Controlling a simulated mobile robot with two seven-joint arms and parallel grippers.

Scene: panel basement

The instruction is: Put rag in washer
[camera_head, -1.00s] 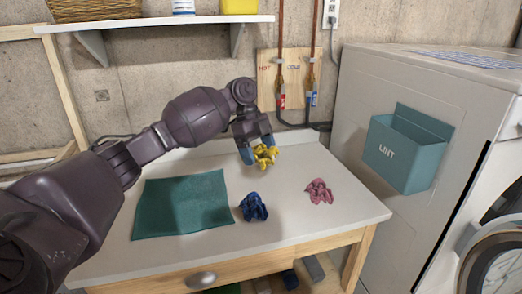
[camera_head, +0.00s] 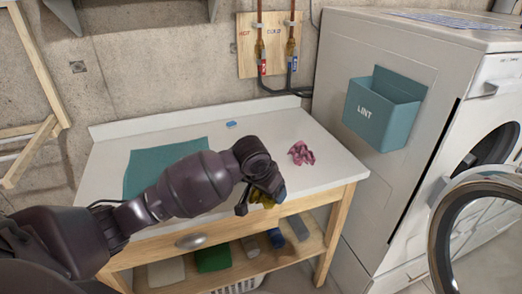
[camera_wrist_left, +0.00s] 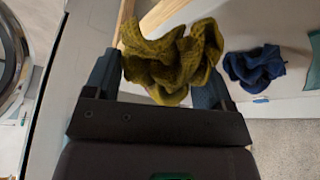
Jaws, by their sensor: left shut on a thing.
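My left gripper (camera_head: 268,198) is shut on a crumpled yellow rag (camera_wrist_left: 172,62), held between the fingers in front of the table's near edge. In the head view only small yellow bits show at the gripper. A pink rag (camera_head: 301,153) lies on the white table. A dark blue rag (camera_wrist_left: 255,68) shows in the left wrist view; my arm hides it in the head view. The white washer (camera_head: 480,125) stands at the right with its round door (camera_head: 446,235) swung open and a dark opening (camera_head: 492,160). My right gripper is not in view.
A teal lint bin (camera_head: 383,110) hangs on the washer's side. Folded cloths (camera_head: 213,257) lie on the shelf below. Floor shows between table and open door.

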